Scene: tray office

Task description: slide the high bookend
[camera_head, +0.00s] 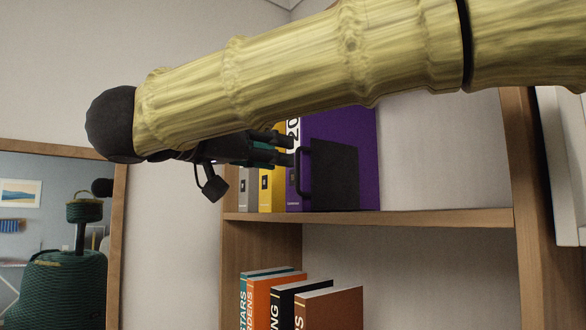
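A black bookend (333,176) with a bar handle on its left side stands on the upper shelf (440,217). It is upright, in front of a purple binder, and its top reaches near the underside of my arm. My gripper (290,149) points right, with its fingertips close to the upper part of the bookend's handle. Two dark fingers show with a gap between them, so it looks open. I cannot tell whether a fingertip touches the handle. Nothing shows held.
Purple (363,150), yellow (268,188) and grey (247,188) binders stand on the upper shelf. The shelf right of the purple binder is clear up to the side panel (519,150). Several books (330,312) stand below. A framed mirror (50,200) is at left.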

